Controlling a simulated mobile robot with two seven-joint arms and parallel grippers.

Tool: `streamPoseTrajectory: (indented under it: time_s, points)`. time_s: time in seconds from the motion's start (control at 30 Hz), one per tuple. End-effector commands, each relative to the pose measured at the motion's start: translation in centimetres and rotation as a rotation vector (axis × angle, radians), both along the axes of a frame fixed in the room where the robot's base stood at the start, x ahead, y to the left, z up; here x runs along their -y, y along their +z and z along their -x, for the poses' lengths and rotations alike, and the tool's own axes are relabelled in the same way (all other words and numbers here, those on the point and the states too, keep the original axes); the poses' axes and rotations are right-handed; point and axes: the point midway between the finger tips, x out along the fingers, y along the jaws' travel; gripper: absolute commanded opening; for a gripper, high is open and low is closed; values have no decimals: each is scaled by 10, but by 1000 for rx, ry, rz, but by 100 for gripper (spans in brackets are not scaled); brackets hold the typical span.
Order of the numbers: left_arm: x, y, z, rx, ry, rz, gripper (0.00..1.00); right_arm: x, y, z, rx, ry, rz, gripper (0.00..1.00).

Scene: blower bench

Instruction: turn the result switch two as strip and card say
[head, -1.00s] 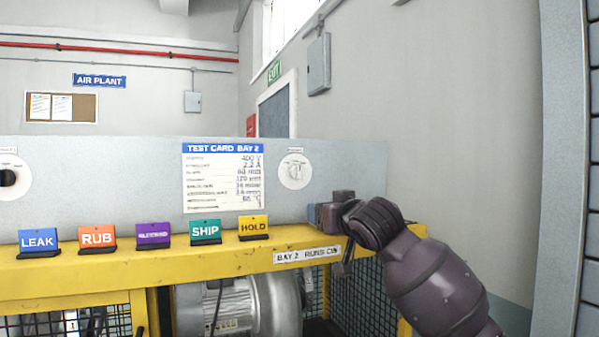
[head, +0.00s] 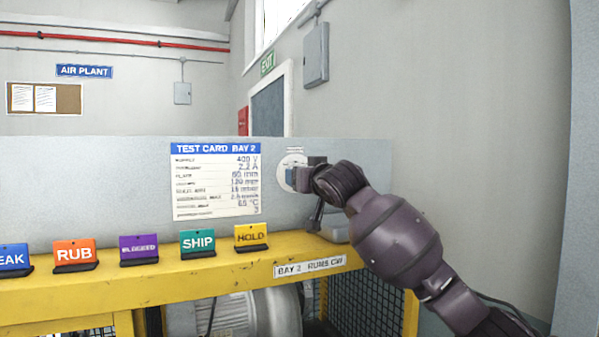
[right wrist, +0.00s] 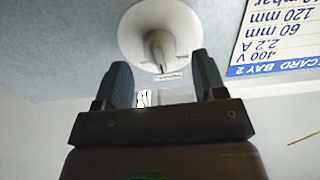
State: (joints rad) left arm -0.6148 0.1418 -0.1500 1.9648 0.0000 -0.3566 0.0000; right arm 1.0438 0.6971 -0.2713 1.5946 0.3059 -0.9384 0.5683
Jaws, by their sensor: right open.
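The result switch is a round white dial (head: 292,159) with a raised knob on the grey panel, right of the card. In the head view my right gripper (head: 297,177) is in front of it and hides much of it. In the right wrist view the gripper (right wrist: 160,72) is open, with the white knob (right wrist: 157,48) between the fingertip lines; I cannot tell whether they touch. The card (head: 215,180) reads TEST CARD BAY 2, with rows including 400 V and 2.2 A. A strip (head: 310,266) on the yellow beam reads BAY 2 RUNS CW. My left gripper is not in view.
On the yellow beam (head: 215,270) stand several coloured tags, among them RUB (head: 74,253), BLEEDED-like purple (head: 139,248), SHIP (head: 198,242) and HOLD (head: 251,237). A metal blower (head: 262,315) sits below.

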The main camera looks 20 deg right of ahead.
Motion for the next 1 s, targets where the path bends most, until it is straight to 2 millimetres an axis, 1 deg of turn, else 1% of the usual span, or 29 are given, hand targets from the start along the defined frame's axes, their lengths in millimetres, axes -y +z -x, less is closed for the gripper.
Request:
streamPoseTrajectory:
  time_s: [0.03, 0.1, 0.3, 0.67, 0.9, 0.97, 1.0]
  points:
    - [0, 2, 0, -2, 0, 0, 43, -1, 1, -7, -2, 0, 0, 64]
    - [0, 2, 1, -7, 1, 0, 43, -1, 1, -14, -2, -1, -1, 64]
    - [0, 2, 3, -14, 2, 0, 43, -3, 0, -28, 0, 1, 0, 64]
    - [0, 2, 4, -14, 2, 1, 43, -2, -1, -30, 0, 0, 1, 64]
    - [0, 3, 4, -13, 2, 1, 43, -2, 0, -30, 0, 0, 0, 28]
    - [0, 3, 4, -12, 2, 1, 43, -2, -1, -30, 0, 0, 0, 18]
    - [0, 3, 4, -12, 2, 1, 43, -2, 0, -30, 0, 0, 0, 16]
